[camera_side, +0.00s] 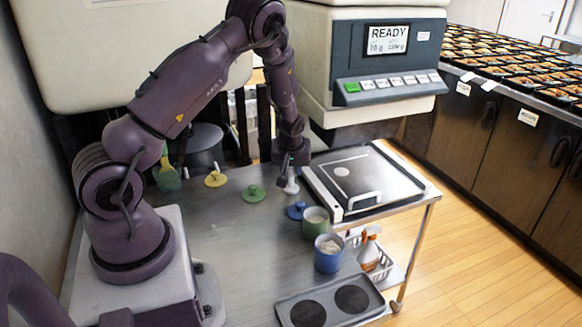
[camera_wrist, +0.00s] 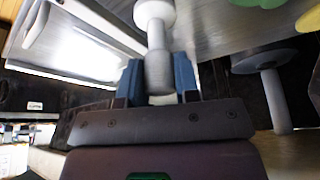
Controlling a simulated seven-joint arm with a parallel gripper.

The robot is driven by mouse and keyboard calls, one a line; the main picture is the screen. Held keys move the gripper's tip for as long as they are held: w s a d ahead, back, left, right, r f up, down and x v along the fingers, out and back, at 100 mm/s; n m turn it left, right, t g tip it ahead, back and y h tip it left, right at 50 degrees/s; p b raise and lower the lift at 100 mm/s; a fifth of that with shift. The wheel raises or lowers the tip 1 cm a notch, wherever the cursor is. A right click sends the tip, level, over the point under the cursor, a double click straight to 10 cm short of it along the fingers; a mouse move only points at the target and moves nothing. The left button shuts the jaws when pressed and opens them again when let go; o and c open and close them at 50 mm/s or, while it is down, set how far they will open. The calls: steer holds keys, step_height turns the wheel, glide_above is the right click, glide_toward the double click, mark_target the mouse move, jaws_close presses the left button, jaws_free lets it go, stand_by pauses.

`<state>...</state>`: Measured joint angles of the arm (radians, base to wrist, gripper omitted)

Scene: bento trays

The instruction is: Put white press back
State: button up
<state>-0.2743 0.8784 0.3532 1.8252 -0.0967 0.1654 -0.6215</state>
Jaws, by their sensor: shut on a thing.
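The white press (camera_side: 291,188) is under my gripper (camera_side: 291,165) in the side view, low over the steel table or on it; I cannot tell which. In the wrist view, my gripper (camera_wrist: 159,82) has its blue fingers closed on the handle of the white press (camera_wrist: 155,14), whose round end points away from the palm. A green press (camera_side: 253,193) and a yellow press (camera_side: 215,180) stand on the table to its left. A blue press (camera_side: 297,210) stands close by on the near side.
A flat tray-like plate (camera_side: 398,196) with a handle lies to the right. A green cup (camera_side: 316,230) and a blue cup (camera_side: 328,262) hold pale contents. A grey tray (camera_side: 331,308) with two dark rounds is in front.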

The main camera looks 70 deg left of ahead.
steer(key=o, duration=0.8)
steer(key=shift+f, duration=0.15)
steer(key=shift+o, duration=0.2)
steer(key=s+d+r+m+t+h, duration=0.1)
steer(key=s+d+r+m, duration=0.1)
steer(key=d+r, duration=0.65)
steer(key=s+d+r+m+t+h, duration=0.1)
steer(key=d+r, duration=0.4)
steer(key=r, duration=0.6)
steer(key=s+d+r+m+t+h, duration=0.1)
steer(key=s+d+r+m+h, duration=0.1)
steer(key=s+d+r+m, duration=0.8)
steer(key=s+d, duration=0.4)
steer(key=shift+t, duration=0.4)
